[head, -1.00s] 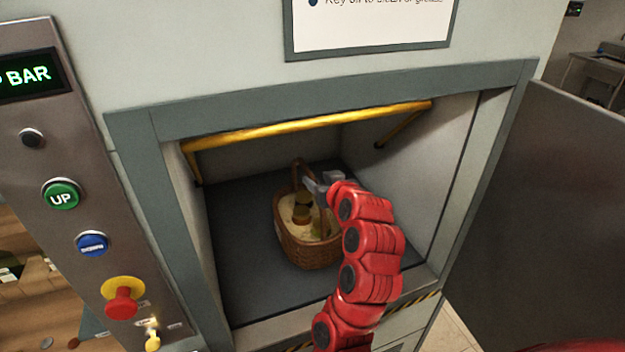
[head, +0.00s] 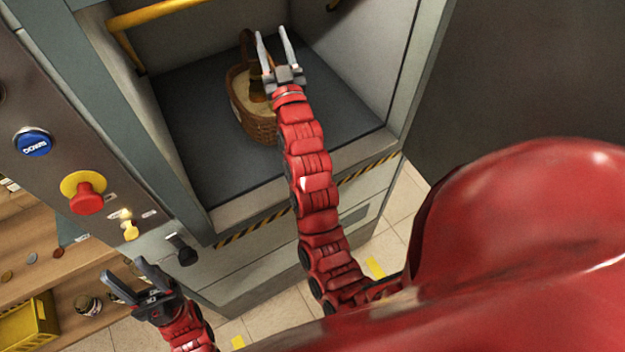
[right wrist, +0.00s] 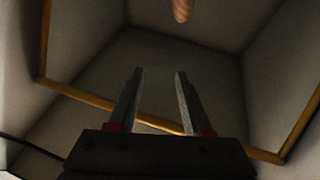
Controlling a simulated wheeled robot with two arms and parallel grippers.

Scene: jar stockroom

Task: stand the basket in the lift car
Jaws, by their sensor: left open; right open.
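The brown wicker basket (head: 258,124) stands upright on the dark floor of the lift car (head: 205,150), with pale lining and a jar (head: 258,88) inside. Its handle (head: 246,50) arches up at the back. My right gripper (head: 270,30) is open and empty above the basket's right side, its fingers pointing deeper into the car. The arm hides part of the basket's right side. In the right wrist view, the open fingers (right wrist: 159,72) hold nothing; a brown piece (right wrist: 181,9), perhaps the handle, shows at the top edge. My left gripper (head: 130,283) is open and empty, outside the car, low on the left.
The control panel with a blue button (head: 33,142) and red stop knob (head: 86,193) is left of the opening. The dark door (head: 500,80) stands open at right. Shelves with a yellow crate (head: 28,325) are lower left.

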